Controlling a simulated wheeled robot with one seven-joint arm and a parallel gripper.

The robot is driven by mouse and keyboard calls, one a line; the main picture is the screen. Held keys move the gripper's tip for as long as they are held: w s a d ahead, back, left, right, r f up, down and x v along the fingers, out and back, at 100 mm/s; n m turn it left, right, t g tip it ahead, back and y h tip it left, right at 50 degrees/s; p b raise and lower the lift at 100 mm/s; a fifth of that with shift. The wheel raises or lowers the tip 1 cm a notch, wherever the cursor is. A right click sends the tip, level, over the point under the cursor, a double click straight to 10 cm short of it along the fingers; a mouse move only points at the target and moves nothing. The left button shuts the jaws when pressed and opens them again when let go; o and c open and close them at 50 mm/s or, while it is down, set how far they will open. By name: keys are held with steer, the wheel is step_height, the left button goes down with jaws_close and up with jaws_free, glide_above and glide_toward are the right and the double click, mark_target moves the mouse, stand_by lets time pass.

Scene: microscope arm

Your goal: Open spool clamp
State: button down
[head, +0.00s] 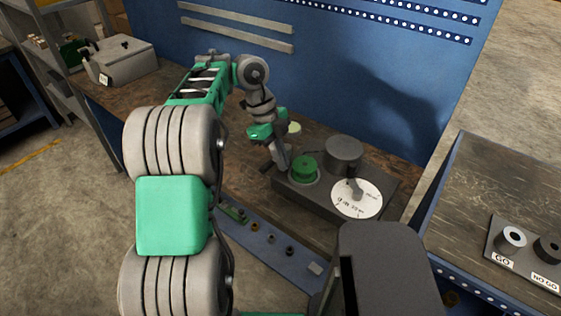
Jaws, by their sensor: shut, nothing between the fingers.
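A dark grey fixture (325,205) sits on the brown workbench in the head view. On its top are a green round knob-like part (304,168), a dark cylinder (344,150) and a white disc (350,207) with printed text and a small dark piece standing on it. I cannot tell which of these parts is the spool clamp or whether it is open. My gripper (278,163) points down at the left end of the fixture, just left of the green part. It is shut and empty. Its fingertips are small and partly hidden, so contact cannot be told.
A blue panel (330,80) rises behind the bench. A grey box (120,60) stands at the far left. A blue strip with small parts (270,240) runs along the bench front. A GO/NO GO gauge plate (525,255) lies on the right-hand table.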

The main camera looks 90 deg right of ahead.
steer(key=p+v, duration=0.5)
steer(key=v, duration=0.3)
steer(key=shift+d, duration=0.25)
steer(key=shift+w, duration=0.15)
